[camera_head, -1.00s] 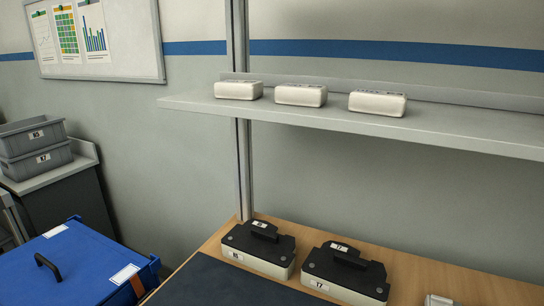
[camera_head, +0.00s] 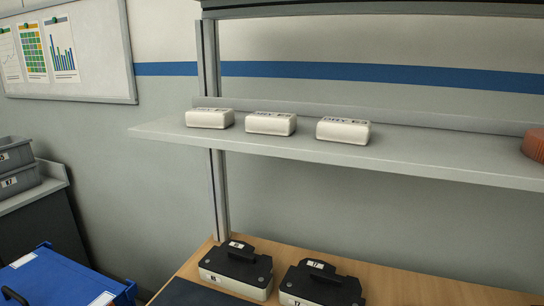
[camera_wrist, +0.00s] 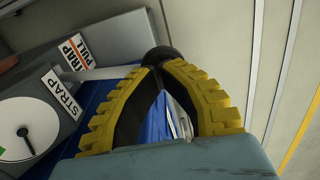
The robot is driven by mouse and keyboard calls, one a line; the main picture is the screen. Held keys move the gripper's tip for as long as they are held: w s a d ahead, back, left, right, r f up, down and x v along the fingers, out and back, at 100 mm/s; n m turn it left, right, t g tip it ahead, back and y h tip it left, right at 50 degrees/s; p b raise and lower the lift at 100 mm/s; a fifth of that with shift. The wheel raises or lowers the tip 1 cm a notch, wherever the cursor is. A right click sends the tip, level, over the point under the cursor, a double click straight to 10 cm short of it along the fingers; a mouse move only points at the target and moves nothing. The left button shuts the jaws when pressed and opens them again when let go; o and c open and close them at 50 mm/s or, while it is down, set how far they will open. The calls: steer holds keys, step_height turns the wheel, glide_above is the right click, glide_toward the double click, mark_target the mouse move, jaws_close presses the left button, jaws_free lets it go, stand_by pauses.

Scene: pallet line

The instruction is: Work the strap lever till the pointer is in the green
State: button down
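In the wrist view a white dial (camera_wrist: 20,118) sits at the left, partly cut off by the picture edge. Its thin dark pointer (camera_wrist: 31,145) slants down and right from a black hub, and a bit of green (camera_wrist: 2,150) shows at the lower-left edge. A grey housing beside it carries a STRAP label (camera_wrist: 62,93). A pale lever rod (camera_wrist: 108,72) runs right to a round black knob (camera_wrist: 160,55). My gripper (camera_wrist: 159,67) has its yellow fingers bowed together with the tips at the knob, seemingly closed on it. The exact contact is partly hidden.
A STRAP PULL sign (camera_wrist: 76,53) stands near the lever. In the head view, white boxes (camera_head: 271,123) and a red round thing (camera_head: 534,144) are on a shelf (camera_head: 420,161). Black-topped units (camera_head: 236,268) stand on a wooden bench; a blue lidded box (camera_head: 55,280) is lower left.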

steer(key=shift+f+b, duration=0.85)
steer(key=shift+f, duration=0.05)
steer(key=shift+s+a+f+b, duration=0.1)
steer(key=shift+s+f+b, duration=0.1)
steer(key=shift+f+b, duration=0.35)
steer(key=shift+f, duration=0.1)
steer(key=shift+s+f+b, duration=0.25)
steer(key=shift+f+b, duration=0.1)
steer(key=shift+f, duration=0.4)
steer(key=shift+w+r, duration=0.1)
steer(key=r+p, duration=0.2)
steer(key=w+r+p, duration=0.1)
steer(key=r+p, duration=0.1)
steer(key=shift+r, duration=0.25)
